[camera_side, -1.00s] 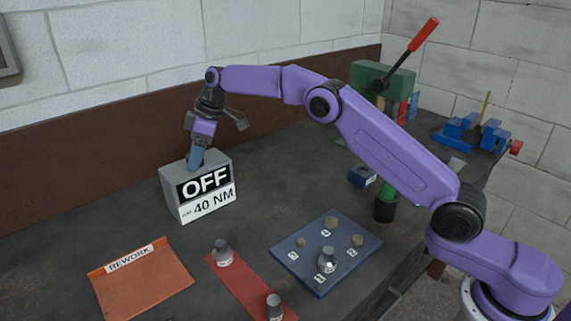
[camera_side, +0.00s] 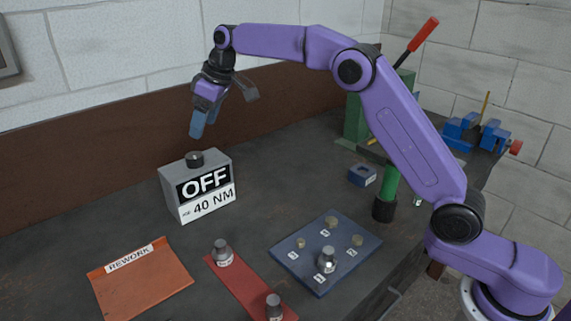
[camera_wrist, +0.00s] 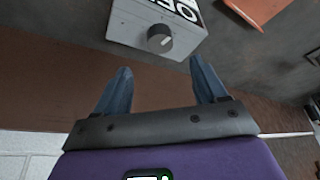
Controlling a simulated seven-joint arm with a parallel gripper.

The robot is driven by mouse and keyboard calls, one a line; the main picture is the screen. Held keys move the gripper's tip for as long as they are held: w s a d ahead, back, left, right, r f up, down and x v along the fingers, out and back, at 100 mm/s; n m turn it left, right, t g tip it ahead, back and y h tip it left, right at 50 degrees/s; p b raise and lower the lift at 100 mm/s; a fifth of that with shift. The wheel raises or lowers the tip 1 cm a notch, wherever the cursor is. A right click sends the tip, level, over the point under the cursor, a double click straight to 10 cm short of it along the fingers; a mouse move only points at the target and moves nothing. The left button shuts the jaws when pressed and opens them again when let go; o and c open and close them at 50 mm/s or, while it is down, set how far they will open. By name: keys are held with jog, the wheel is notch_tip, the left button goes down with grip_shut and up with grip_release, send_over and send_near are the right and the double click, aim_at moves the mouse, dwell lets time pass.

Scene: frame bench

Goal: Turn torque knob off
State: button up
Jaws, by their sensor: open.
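The torque box (camera_side: 184,203) is a grey block on the bench with a sloped front panel reading OFF above 40 NM. Its dark round knob (camera_side: 195,159) sits on top and stands free. The box (camera_wrist: 125,22) and the knob (camera_wrist: 159,38) also show at the top of the wrist view, with a pale mark on the knob. My gripper (camera_side: 197,128) hangs in the air above the knob, with blue fingers pointing down. In the wrist view my gripper (camera_wrist: 162,80) has its two fingers wide apart with nothing between them.
An orange REWORK tray (camera_side: 145,285) lies front left. A red strip (camera_side: 238,282) with metal parts and a blue plate (camera_side: 290,263) with several pegs lie in front. A small blue block (camera_side: 362,175), a green press (camera_side: 354,118) and a blue vise (camera_side: 461,130) stand right.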

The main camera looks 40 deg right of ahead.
jog(key=v, duration=0.8)
jog(key=s+f+n+g, duration=0.1)
jog(key=s+f, duration=0.2)
jog(key=s, duration=0.9)
jog(key=s+f+n+g, duration=0.1)
jog(key=s+f, duration=0.3)
jog(key=s, duration=0.8)
jog(key=shift+s+a+n+g+h, duration=0.3)
jog(key=shift+s+a+h, duration=0.05)
jog(key=shift+h, duration=0.05)
jog(key=shift+a+f, duration=0.1)
jog(key=shift+f, duration=0.05)
jog(key=w+a+f+m+t+y, duration=0.25)
jog(key=w+a+f, duration=0.25)
jog(key=a, duration=0.4)
jog(key=m+t+h, duration=0.5)
jog(key=m+t, duration=0.3)
jog(key=t, duration=0.7)
send_near(198, 162)
jog(key=shift+g, duration=0.25)
jog(key=w, duration=1.2)
jog(key=shift+w+d+r, duration=0.15)
jog(key=shift+d+r, duration=0.05)
jog(key=shift+d, duration=0.05)
